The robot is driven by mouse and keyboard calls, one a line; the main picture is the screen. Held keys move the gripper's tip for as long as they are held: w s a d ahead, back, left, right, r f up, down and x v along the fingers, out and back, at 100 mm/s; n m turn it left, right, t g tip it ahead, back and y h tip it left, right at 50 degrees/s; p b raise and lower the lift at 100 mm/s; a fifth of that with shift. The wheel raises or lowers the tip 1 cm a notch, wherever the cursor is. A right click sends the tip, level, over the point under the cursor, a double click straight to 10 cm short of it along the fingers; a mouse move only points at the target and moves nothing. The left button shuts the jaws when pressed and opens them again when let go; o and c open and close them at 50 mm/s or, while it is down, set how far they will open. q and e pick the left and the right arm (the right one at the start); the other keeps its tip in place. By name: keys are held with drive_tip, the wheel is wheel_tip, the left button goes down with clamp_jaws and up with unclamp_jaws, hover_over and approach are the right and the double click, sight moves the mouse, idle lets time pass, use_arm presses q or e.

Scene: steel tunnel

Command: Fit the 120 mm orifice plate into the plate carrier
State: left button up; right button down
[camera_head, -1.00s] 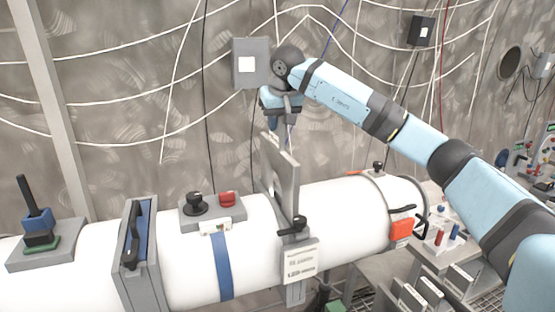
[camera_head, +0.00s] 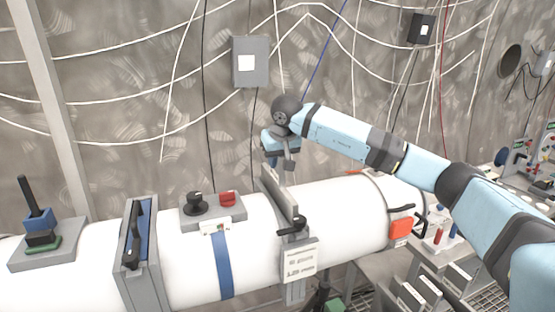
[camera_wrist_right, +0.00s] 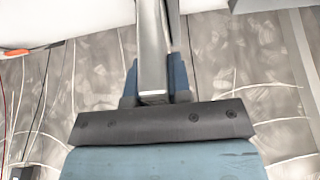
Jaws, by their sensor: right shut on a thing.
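The grey orifice plate (camera_head: 283,202) stands upright at the plate carrier (camera_head: 294,291) on the white pipe, its top part showing above the pipe and its lower part hidden. The carrier is mostly hidden behind a white label (camera_head: 300,262) and a black clamp lever (camera_head: 292,226). My right gripper (camera_head: 280,165) is above the plate and shut on its upper end. In the right wrist view, a grey bar-like piece of the plate (camera_wrist_right: 152,45) runs between the blue fingers of my right gripper (camera_wrist_right: 154,85). I cannot tell how deep the plate sits. My left gripper is not in view.
Left on the pipe are a framed blue plate unit (camera_head: 140,250), a small box with a black knob and red button (camera_head: 212,208), and a block with a black handle (camera_head: 42,235). An orange tag (camera_head: 400,229) hangs at right. A side bench (camera_head: 460,280) holds several parts.

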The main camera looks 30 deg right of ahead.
drive_tip(key=shift+f, duration=0.55)
drive_tip(key=c, duration=1.1)
unclamp_jaws()
drive_tip(key=shift+o, duration=0.2)
drive_tip(key=shift+r, duration=0.5)
drive_tip(key=b+v, duration=0.1)
drive_tip(key=v, duration=1.1)
drive_tip(key=shift+s, duration=0.1)
